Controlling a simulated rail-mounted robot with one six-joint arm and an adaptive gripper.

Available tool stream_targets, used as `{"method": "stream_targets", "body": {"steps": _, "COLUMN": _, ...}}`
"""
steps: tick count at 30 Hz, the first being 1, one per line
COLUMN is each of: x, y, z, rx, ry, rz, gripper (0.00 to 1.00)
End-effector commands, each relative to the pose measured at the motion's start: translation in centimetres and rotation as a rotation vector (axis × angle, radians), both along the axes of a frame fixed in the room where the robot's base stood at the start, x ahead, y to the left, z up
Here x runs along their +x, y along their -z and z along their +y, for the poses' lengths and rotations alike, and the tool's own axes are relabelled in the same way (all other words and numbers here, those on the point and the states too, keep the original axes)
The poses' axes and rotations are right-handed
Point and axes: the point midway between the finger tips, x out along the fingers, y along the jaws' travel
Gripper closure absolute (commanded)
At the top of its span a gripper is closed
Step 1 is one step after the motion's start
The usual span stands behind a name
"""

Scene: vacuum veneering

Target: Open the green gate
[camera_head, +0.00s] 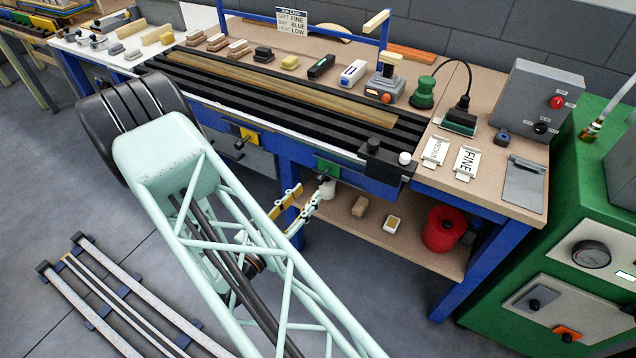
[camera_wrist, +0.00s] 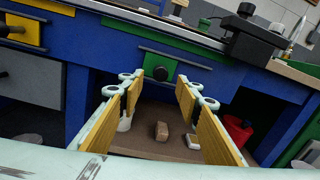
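The green gate (camera_head: 328,167) is a small green plate with a black knob, set in the blue front of the workbench. In the wrist view the green gate (camera_wrist: 150,65) and its black knob (camera_wrist: 160,74) lie ahead, between and just beyond my fingertips. My gripper (camera_head: 310,200) is in front of and slightly below the gate in the head view. In the wrist view my gripper (camera_wrist: 161,90) has its yellow-padded fingers spread wide, with nothing between them. I see no contact with the knob.
A yellow gate (camera_head: 249,136) with a knob is to the left on the same front. A black clamp block (camera_head: 384,158) sits above right. The lower shelf (camera_head: 375,236) holds a brown block, a small white-rimmed item and a red can (camera_head: 443,228). A green machine (camera_head: 550,200) stands at right.

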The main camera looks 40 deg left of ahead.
Motion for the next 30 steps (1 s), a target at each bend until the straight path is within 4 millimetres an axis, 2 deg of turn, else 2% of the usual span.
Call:
{"method": "stream_targets", "body": {"steps": 18, "x": 6.2, "y": 0.1, "z": 0.3, "rx": 0.000, "ry": 0.001, "rz": 0.000, "gripper": 0.69}}
{"method": "stream_targets", "body": {"steps": 30, "x": 7.3, "y": 0.0, "z": 0.4, "rx": -0.001, "ry": 0.000, "rz": 0.000, "gripper": 0.69}}
